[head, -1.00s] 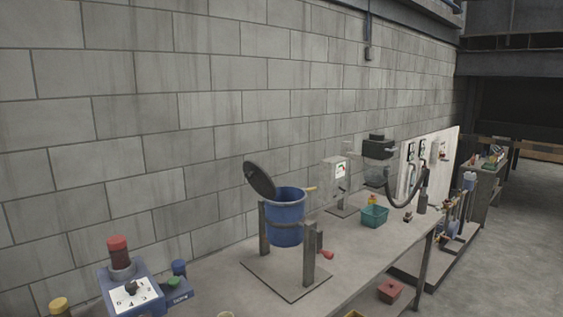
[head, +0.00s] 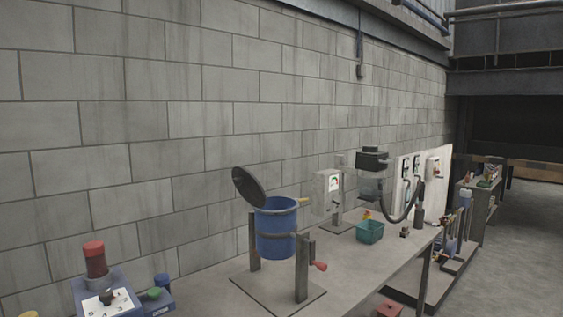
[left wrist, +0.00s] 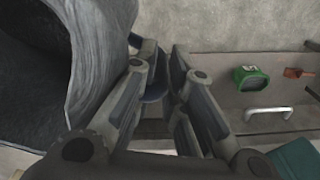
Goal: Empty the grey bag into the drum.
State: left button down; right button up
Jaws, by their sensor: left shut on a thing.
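The blue drum (head: 276,233) stands upright in a metal stand on the bench in the head view, its dark round lid (head: 249,187) tilted open. The grey bag (left wrist: 104,50) fills the left of the left wrist view, with a dark opening at far left. My left gripper (left wrist: 160,85) is beside the bag and shut on it; the exact grip is partly hidden by the fingers. Neither gripper nor the bag shows in the head view. My right gripper is in no view.
A blue device with a red knob (head: 95,260) stands at lower left. A teal basket (head: 369,232) and a machine with a black head (head: 371,160) stand beyond the drum. The left wrist view shows a green container (left wrist: 251,80) and a pale handle (left wrist: 268,113). A block wall runs behind.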

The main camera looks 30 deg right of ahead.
aim_at(276, 224)
jog(key=i+l+z, duration=0.1)
jog(key=l, duration=0.35)
jog(key=i+l+z, duration=0.1)
jog(key=l, duration=0.35)
jog(key=i+l+z, duration=0.1)
jog(key=i+l, duration=0.2)
jog(key=l, duration=0.15)
jog(key=i+l+z, duration=0.1)
jog(key=l, duration=0.35)
jog(key=i+l+z, duration=0.1)
jog(key=i+l, duration=0.2)
jog(key=i+l+z, duration=0.1)
jog(key=l, duration=0.4)
jog(key=i+l+z, duration=0.1)
jog(key=i+l, duration=0.25)
